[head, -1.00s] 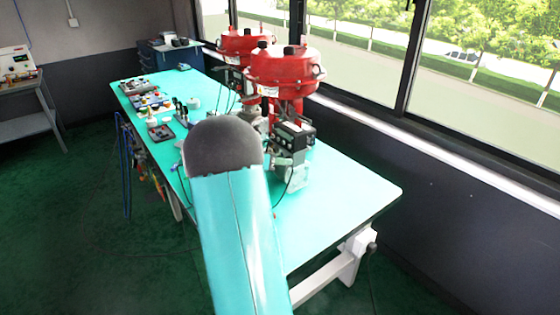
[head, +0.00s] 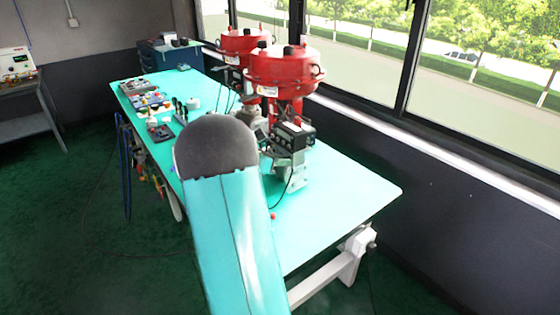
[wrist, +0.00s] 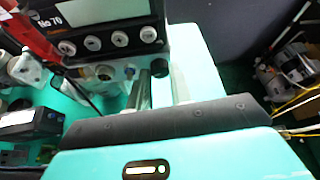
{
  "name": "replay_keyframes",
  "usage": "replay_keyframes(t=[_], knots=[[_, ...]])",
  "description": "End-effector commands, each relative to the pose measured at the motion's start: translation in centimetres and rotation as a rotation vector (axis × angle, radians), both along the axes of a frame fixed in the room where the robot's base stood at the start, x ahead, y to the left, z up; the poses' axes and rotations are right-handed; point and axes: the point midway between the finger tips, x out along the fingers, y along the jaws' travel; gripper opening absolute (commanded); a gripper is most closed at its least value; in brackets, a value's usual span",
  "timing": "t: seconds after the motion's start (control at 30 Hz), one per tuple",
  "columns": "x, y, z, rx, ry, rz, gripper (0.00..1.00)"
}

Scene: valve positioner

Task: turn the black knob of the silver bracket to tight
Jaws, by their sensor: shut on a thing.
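In the wrist view my gripper (wrist: 161,78) reaches forward under the dark positioner box, with its fingers closed around the small black knob (wrist: 159,67). The fingers and my gripper's own housing hide much of the knob. The silver bracket (head: 290,172) stands on the teal table below the positioner in the head view, partly behind my arm. The knob and my gripper are hidden by my arm there. I cannot read the knob's turn angle.
Small devices (head: 145,97) crowd the table's far left. The table's near right corner (head: 370,192) is clear.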

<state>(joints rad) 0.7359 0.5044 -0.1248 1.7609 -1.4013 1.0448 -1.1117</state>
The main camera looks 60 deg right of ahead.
Motion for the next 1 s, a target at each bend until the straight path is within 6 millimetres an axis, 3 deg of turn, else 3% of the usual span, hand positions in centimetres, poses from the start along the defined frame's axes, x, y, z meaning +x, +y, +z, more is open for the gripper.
replay_keyframes(t=[1.0], knots=[[-0.88,0.46,-0.38,-0.429,-0.839,0.002,0.0]])
